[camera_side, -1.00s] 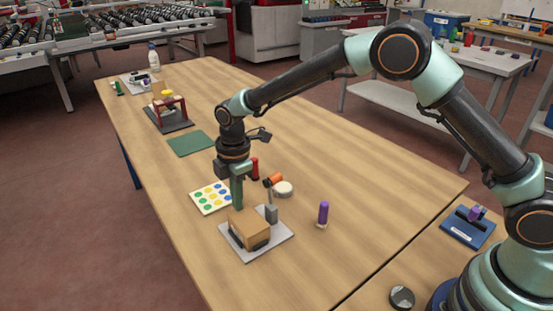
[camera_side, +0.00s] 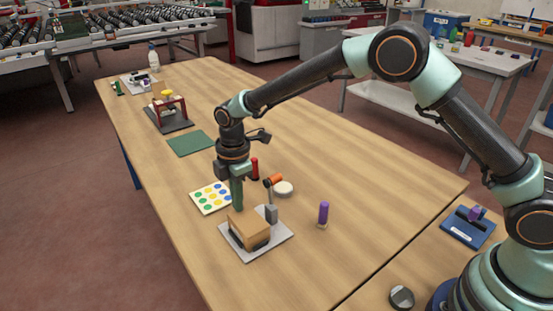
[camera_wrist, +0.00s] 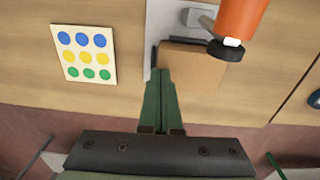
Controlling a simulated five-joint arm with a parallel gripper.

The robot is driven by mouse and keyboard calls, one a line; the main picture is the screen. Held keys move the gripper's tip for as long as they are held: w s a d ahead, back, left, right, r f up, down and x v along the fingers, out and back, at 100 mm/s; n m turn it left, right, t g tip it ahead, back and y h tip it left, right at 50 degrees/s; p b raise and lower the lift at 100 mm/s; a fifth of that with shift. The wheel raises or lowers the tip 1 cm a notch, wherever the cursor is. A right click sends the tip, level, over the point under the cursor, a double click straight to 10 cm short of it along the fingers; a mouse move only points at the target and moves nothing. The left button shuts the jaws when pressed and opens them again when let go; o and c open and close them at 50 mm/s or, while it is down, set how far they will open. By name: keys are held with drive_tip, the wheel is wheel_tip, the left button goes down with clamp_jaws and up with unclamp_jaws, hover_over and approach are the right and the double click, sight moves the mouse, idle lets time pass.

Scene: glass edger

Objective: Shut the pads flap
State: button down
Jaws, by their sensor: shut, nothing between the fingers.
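The pads box is a brown, block-like piece (camera_side: 248,229) on a light grey plate (camera_side: 281,243). Its brown top looks tilted, with a dark gap along its lower left side. I cannot tell from this whether the flap is fully shut. My gripper (camera_side: 237,208) points down at the box's far left edge, fingers together and empty. In the wrist view the shut green fingers (camera_wrist: 164,85) reach the left edge of the brown top (camera_wrist: 193,70), and I cannot tell whether they touch it.
A card with coloured dots (camera_side: 211,197) lies left of my gripper. A grey block (camera_side: 271,213) stands on the plate. An orange-handled tool (camera_side: 273,180), a white disc (camera_side: 283,188), a red piece (camera_side: 254,168) and a purple marker (camera_side: 323,213) are nearby.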

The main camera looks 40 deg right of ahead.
wheel_tip(320, 180, up, 14)
drive_tip(key=s+d+r+m+t, duration=0.1)
drive_tip(key=s+d+r+m, duration=0.2)
drive_tip(key=d+r+m, duration=0.15)
drive_tip(key=s+d+m+t, duration=0.4)
drive_tip(key=s+d+m, duration=0.9)
drive_tip(key=s+d, duration=0.2)
drive_tip(key=shift+s+r, duration=0.3)
drive_tip(key=shift+s, duration=0.5)
